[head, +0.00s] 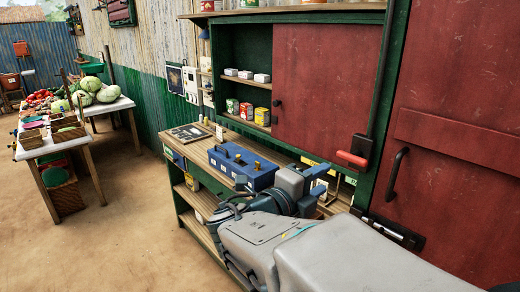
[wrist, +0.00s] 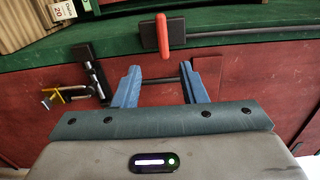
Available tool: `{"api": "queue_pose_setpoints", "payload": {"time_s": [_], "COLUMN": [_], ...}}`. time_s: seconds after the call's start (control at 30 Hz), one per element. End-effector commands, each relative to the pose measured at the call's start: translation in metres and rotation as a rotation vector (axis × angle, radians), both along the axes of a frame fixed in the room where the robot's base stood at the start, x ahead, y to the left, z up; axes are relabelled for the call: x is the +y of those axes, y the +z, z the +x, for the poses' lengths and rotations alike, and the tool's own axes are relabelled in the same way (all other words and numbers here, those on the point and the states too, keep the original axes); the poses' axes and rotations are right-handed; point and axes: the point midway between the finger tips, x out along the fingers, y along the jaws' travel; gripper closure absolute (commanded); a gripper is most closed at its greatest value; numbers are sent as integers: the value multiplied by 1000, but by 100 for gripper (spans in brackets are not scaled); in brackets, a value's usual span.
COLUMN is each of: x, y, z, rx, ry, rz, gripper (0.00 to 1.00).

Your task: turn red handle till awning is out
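The red handle (head: 352,158) is a short red grip on a dark crank, at the lower end of a dark rod (head: 384,80) on the green frame right of the sliding panel. In the wrist view the red handle (wrist: 162,36) stands out beyond my fingertips, roughly centred between them. My gripper (head: 322,180) is below and left of the handle in the head view, apart from it. In the wrist view my gripper (wrist: 160,72) has its two blue fingers wide apart with nothing held. The awning cannot be made out in either view.
A curved black door handle (head: 397,173) and a metal bolt (head: 398,233) are close by on the red door. A workbench (head: 237,143) with a blue toolbox (head: 243,166) stands left of my gripper. A vegetable table (head: 88,155) is farther left; sandy floor (head: 140,225) lies open.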

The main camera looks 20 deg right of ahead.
Motion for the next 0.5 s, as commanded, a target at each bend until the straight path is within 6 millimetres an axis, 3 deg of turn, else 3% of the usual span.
{"api": "queue_pose_setpoints", "payload": {"time_s": [0.17,0.5], "x": [-10,-74], "y": [4,3], "z": [6,32], "rx": [28,27], "ry": [5,2], "rz": [-29,-25], "gripper": [62,62]}}
